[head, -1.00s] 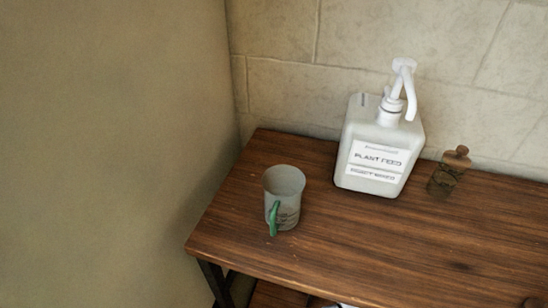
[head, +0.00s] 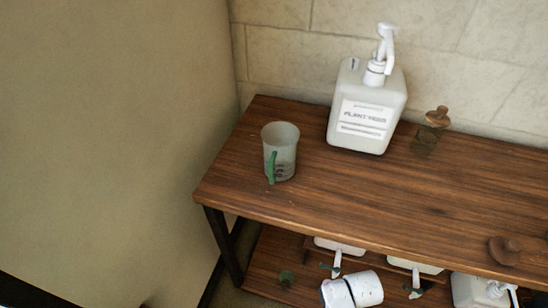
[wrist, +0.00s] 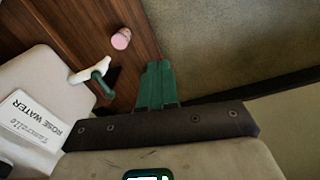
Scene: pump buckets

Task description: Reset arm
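My gripper (wrist: 157,84) shows in the wrist view as two green fingers close together, shut, with nothing visible between them. It points toward a brown wooden surface (wrist: 75,25), to the right of a white container (wrist: 45,98) labelled ROSE WATER. That container has a white pump with a green part. My gripper cannot be made out in the head view. There, a grey cup (head: 281,150) with a green handle stands upright on the wooden table (head: 330,190). A white pump bottle (head: 365,105) labelled plant feed stands behind it to the right.
A small brown stoppered bottle (head: 430,132) stands right of the pump bottle. The lower shelf (head: 268,262) holds several white containers and a white bucket-like vessel (head: 352,290) lying tilted. A small pink thing (wrist: 121,39) shows in the wrist view. A wall (head: 110,130) is at the left.

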